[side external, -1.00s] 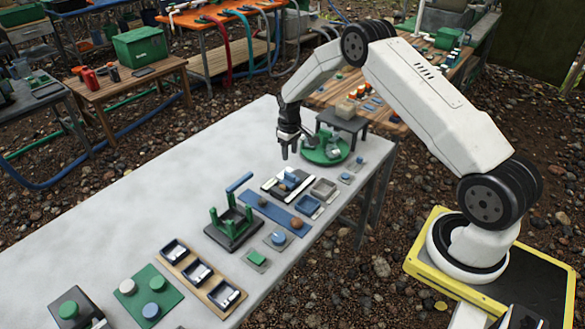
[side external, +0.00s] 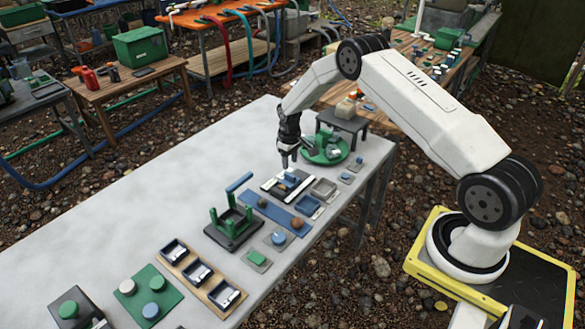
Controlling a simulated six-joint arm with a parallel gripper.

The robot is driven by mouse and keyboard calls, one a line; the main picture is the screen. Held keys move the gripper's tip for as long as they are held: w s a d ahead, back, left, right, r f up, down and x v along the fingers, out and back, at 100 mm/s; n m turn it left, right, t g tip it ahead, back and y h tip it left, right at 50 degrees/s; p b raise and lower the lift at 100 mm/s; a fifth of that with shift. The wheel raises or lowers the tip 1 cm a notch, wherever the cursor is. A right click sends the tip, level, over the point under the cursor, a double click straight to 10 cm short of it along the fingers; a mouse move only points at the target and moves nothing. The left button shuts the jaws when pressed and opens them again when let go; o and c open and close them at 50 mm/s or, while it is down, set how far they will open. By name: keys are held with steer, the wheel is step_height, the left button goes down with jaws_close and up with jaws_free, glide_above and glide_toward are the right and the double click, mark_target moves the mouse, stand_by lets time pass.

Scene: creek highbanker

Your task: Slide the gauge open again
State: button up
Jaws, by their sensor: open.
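The gauge appears to be the small black-and-white slide device (side external: 272,187) with a blue block (side external: 291,178) on it, on the pale table. I cannot tell how far its slide stands open. My gripper (side external: 288,162) points down just above the device's far end, close over the blue block. Its jaws are open and appear empty. At this size I cannot tell whether the fingertips touch the block.
A green round tray (side external: 345,156) and a dark small stand (side external: 343,121) are close behind my gripper. A blue strip (side external: 275,212) with brown balls and a grey tray (side external: 323,188) lie beside the device. A green upright frame (side external: 232,222) stands nearer. The table's left side is clear.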

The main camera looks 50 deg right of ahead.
mark_target(290, 174)
steer(key=shift+f, duration=2.6)
jaws_close()
